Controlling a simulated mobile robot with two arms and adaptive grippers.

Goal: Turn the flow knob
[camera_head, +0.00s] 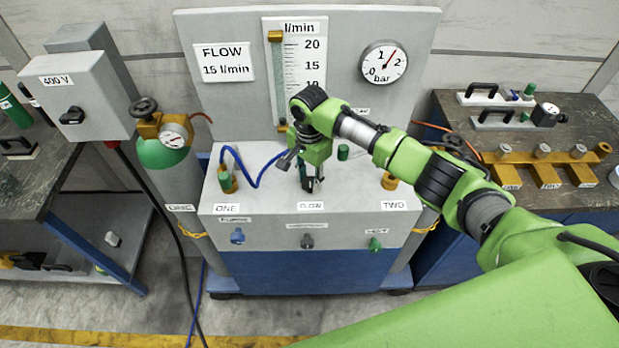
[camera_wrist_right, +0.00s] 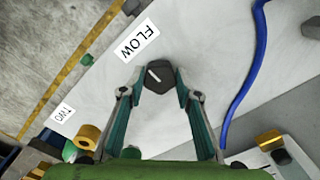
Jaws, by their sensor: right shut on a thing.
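The flow knob (camera_wrist_right: 158,78) is a dark, many-sided knob with a white pointer line, on the light grey panel top beside the FLOW label (camera_wrist_right: 137,41). My right gripper (camera_wrist_right: 159,88) has its two fingers on either side of the knob and is shut on it. In the head view the right gripper (camera_head: 311,184) reaches down to the panel above the FLOW label (camera_head: 311,205), and its fingers mostly hide the knob. The flow meter scale (camera_head: 298,70) stands on the back board next to a sign reading FLOW 15 l/min (camera_head: 223,62). My left gripper is not in view.
A blue hose (camera_head: 258,172) runs left of the gripper from the green and brass fitting at ONE (camera_head: 228,179). A brass fitting (camera_head: 390,181) stands at TWO. A pressure gauge (camera_head: 383,63) is on the board. Benches flank the console.

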